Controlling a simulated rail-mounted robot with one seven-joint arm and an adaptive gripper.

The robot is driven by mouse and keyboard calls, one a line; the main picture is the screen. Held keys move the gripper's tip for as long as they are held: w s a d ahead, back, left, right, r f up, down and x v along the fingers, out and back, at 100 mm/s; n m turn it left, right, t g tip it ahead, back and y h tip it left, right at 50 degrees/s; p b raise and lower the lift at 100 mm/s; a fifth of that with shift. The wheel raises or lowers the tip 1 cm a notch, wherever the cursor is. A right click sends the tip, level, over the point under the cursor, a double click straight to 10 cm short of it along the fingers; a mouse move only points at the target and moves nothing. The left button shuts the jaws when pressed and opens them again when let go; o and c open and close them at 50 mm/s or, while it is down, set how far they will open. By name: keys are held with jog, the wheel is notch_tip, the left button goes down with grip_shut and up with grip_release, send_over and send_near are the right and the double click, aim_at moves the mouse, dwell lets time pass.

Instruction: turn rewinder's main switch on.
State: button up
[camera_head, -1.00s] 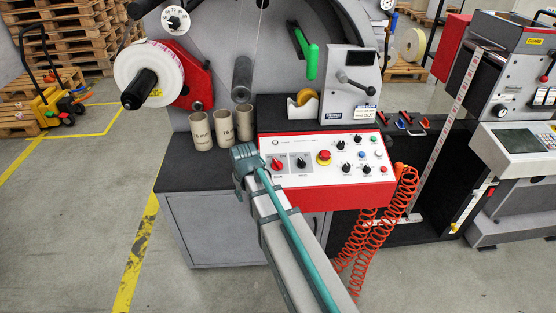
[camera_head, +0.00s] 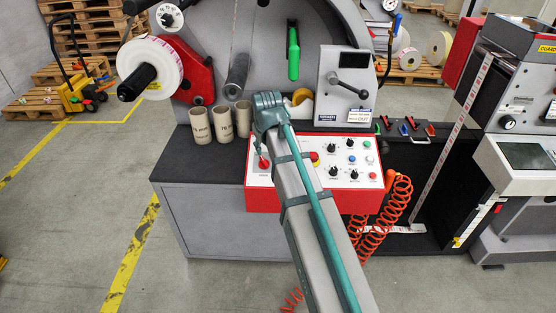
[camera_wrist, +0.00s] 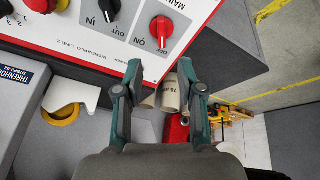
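The rewinder's white and red control panel (camera_head: 355,185) shows in both views. Its main switch is a red rotary knob (camera_wrist: 162,30), marked MAIN with ON and OFF labels in the wrist view. It also shows in the head view as a small red knob (camera_head: 264,163) beside my arm. In the wrist view the knob lies just beyond the fingertips, with no visible contact.
A black IN/OUT knob (camera_wrist: 109,9) and a red emergency button (camera_wrist: 40,4) sit near the switch. Cardboard cores (camera_head: 200,126) stand on the dark tabletop left of the panel. A yellow tape roll (camera_head: 302,96) and an orange coiled hose (camera_head: 398,200) are nearby.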

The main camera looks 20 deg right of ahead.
aim_at(264, 160)
jog(key=x, duration=0.3)
jog(key=p+x, duration=0.1)
jog(key=x, duration=0.3)
jog(key=p+x, duration=0.1)
jog(key=x, duration=0.3)
jog(key=shift+a, duration=0.25)
grip_shut()
